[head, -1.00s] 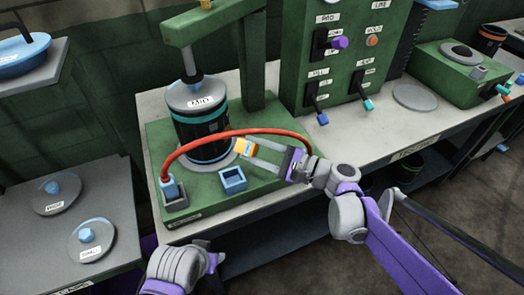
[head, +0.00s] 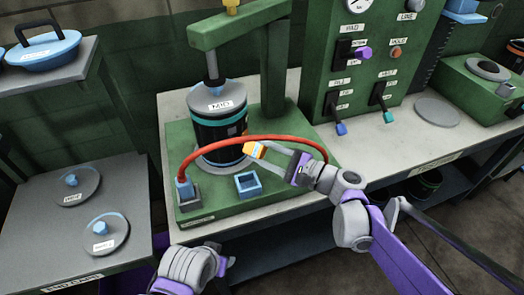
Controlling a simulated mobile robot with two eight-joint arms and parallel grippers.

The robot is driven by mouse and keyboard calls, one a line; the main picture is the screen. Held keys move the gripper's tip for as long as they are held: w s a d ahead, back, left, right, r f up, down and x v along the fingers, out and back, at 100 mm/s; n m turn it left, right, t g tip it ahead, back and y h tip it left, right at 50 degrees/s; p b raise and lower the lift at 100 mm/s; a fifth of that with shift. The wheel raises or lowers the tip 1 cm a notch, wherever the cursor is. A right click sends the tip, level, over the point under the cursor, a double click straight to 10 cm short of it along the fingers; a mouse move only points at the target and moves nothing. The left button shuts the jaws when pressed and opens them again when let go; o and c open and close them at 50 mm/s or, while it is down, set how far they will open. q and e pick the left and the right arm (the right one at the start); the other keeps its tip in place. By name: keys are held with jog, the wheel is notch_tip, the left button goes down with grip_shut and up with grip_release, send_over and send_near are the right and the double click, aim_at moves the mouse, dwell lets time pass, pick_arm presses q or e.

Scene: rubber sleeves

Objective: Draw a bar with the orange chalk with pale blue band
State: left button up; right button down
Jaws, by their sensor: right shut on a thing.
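The orange chalk (head: 257,151) is held in my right gripper (head: 268,158), which is shut on it. A paler band shows on the chalk, but its colour is hard to make out. The chalk is beside the lower right of a black rubber sleeve (head: 208,133) with teal bands. I cannot tell whether chalk and sleeve touch, and I see no chalk mark on the sleeve. The sleeve stands upright under a grey cap (head: 217,93) labelled MID. My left gripper (head: 226,266) is low in the view, mostly hidden behind its own wrist; its jaws do not show clearly.
A red hose (head: 283,140) arcs across the sleeve's front, close to the chalk. A small blue open box (head: 248,186) sits on the green press base (head: 215,210). A lever panel (head: 335,60) stands behind on the right. Grey lids (head: 105,236) lie on the left table.

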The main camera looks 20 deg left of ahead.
aim_at(263, 153)
jog(key=shift+x, duration=1.15)
jog(key=shift+w+d, duration=0.35)
jog(key=shift+w, duration=0.55)
jog(key=shift+w+d, duration=0.3)
jog(key=shift+w, duration=0.65)
jog(key=shift+a, duration=0.1)
jog(key=shift+s+a, duration=0.3)
jog(key=shift+s, duration=0.65)
jog(key=shift+s+a, duration=0.3)
jog(key=shift+s, duration=0.65)
jog(key=shift+d, duration=0.1)
jog(key=shift+v, duration=2.9)
